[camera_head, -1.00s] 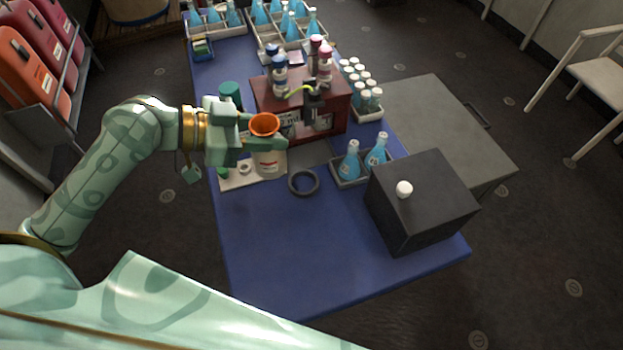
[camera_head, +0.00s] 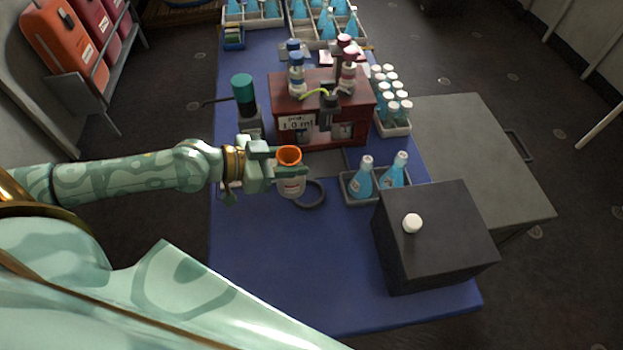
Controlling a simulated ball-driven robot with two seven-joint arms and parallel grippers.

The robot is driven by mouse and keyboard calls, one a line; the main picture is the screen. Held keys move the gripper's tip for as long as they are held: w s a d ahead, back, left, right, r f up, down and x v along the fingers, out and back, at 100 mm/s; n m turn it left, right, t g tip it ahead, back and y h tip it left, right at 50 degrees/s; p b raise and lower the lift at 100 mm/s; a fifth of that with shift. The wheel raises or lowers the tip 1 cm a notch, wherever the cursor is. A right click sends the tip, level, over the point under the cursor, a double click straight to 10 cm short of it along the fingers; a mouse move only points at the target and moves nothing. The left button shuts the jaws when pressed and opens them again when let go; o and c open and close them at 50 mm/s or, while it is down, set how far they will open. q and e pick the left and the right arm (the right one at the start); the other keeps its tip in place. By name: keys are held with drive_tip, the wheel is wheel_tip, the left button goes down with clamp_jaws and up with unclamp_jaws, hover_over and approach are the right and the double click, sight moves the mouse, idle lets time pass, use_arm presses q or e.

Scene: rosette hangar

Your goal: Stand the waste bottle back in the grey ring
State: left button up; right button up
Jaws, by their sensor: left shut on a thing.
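The waste bottle (camera_head: 291,186) is pale with a label and an orange funnel (camera_head: 289,156) on top. My left gripper (camera_head: 277,170) is shut on it near its neck, and it looks upright. My right gripper is not in view.
A red-brown dispenser box (camera_head: 318,79) with bottles stands behind. A tray with two blue flasks (camera_head: 348,199) and a black box (camera_head: 436,238) stand to the right. The blue table's front left (camera_head: 280,270) is clear.

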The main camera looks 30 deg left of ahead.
use_arm(q)
drive_tip(key=w+f, duration=0.1)
drive_tip(key=w+d+f+b, duration=0.1)
drive_tip(key=f, duration=0.1)
drive_tip(key=w+f+b, duration=0.1)
drive_tip(key=f, duration=0.1)
drive_tip(key=shift+w+d, duration=0.25)
drive_tip(key=shift+w, duration=0.15)
drive_tip(key=f+b, duration=0.3)
drive_tip(key=f, duration=0.1)
drive_tip(key=shift+w+d, duration=0.1)
drive_tip(key=shift+w, duration=0.2)
drive_tip(key=shift+r, duration=0.15)
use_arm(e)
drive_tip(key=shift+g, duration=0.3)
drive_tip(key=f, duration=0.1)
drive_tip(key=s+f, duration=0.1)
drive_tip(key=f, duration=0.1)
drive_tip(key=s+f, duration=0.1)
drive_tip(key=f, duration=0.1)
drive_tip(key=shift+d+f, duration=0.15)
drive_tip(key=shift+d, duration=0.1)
use_arm(q)
drive_tip(key=o, duration=1.1)
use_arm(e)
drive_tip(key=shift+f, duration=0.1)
